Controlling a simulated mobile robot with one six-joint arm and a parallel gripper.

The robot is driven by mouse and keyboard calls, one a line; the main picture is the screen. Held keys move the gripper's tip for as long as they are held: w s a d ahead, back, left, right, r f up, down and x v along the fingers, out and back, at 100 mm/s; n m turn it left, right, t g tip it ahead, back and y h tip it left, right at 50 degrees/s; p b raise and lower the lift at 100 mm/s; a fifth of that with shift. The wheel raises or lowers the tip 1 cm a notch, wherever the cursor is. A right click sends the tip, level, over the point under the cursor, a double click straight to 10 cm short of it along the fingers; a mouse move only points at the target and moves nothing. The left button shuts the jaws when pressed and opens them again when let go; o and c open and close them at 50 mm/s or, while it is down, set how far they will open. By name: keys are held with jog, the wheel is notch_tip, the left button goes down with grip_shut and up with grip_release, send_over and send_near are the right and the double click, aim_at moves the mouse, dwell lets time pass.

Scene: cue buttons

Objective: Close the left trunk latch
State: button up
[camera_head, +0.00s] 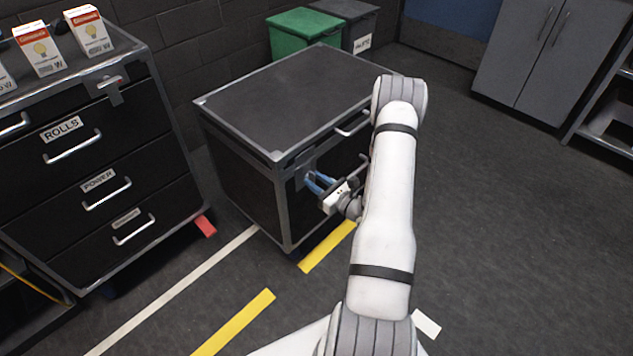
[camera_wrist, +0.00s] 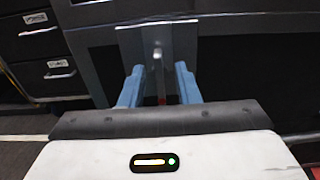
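The trunk (camera_head: 290,95) is a dark box with grey metal edges and its lid lies flat on top. Its left latch (camera_head: 302,170) is a grey plate on the front face, partly covered by my gripper. In the wrist view the latch plate (camera_wrist: 133,42) is straight ahead, with a narrow lever hanging from its middle. My gripper (camera_head: 309,178) is at the latch, its blue fingers pointing at the plate. In the wrist view my gripper (camera_wrist: 159,72) is open, one finger on each side of the lever. I cannot tell whether they touch it. My arm hides the trunk's right front.
A black drawer cabinet (camera_head: 95,150) stands to the left with small boxes (camera_head: 90,32) on top. Green (camera_head: 300,30) and grey (camera_head: 360,20) bins stand behind the trunk. Grey lockers (camera_head: 540,50) are at the back right. The floor to the right is clear.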

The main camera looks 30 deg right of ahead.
jog(key=shift+c, duration=0.3)
grip_shut()
